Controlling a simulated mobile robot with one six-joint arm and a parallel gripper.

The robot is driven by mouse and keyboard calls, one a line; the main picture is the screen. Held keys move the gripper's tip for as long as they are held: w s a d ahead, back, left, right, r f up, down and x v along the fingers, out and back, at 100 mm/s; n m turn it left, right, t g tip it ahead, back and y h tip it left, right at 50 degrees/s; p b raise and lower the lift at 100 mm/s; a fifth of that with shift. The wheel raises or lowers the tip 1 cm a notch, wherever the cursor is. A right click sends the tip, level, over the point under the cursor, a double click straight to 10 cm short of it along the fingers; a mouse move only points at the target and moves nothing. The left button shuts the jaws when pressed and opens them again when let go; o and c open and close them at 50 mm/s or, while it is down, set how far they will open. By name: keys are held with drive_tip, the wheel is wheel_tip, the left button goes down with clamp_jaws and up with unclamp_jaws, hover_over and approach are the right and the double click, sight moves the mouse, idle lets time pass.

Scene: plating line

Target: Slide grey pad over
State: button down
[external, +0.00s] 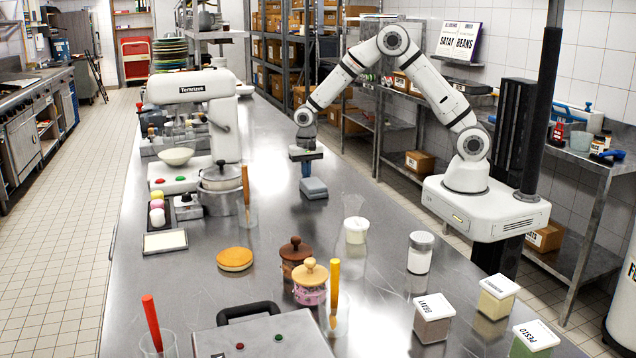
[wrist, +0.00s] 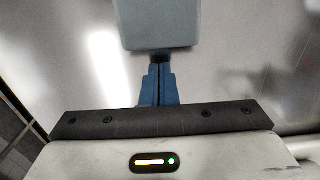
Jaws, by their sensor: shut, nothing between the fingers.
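The grey pad (external: 314,188) lies flat on the steel counter (external: 280,260), near its middle. It also shows at the top of the wrist view (wrist: 158,24), partly cut off by the frame edge. My gripper (external: 306,172) points down at the pad's far side, with its blue fingers (wrist: 158,80) shut and nothing between them. In the wrist view the fingertips are right at the pad's near edge. I cannot tell whether they touch it.
A white Temrizok machine (external: 188,88) and a lidded pot (external: 222,190) stand to the left. Jars (external: 296,253), a glass with a white filling (external: 355,229) and a salt-like jar (external: 420,252) stand nearer the camera. The counter right around the pad is clear.

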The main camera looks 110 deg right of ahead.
sight(325, 203)
drive_tip(key=shift+a+r, duration=0.15)
drive_tip(key=shift+a, duration=0.7)
drive_tip(key=shift+a, duration=0.1)
drive_tip(key=a+b, duration=0.5)
drive_tip(key=a, duration=1.5)
drive_tip(key=shift+a, duration=0.15)
drive_tip(key=shift+f, duration=0.2)
drive_tip(key=d, duration=0.4)
drive_tip(key=shift+d, duration=0.15)
wheel_tip(325, 203, up, 10)
drive_tip(key=b, duration=0.1)
drive_tip(key=shift+r, duration=0.2)
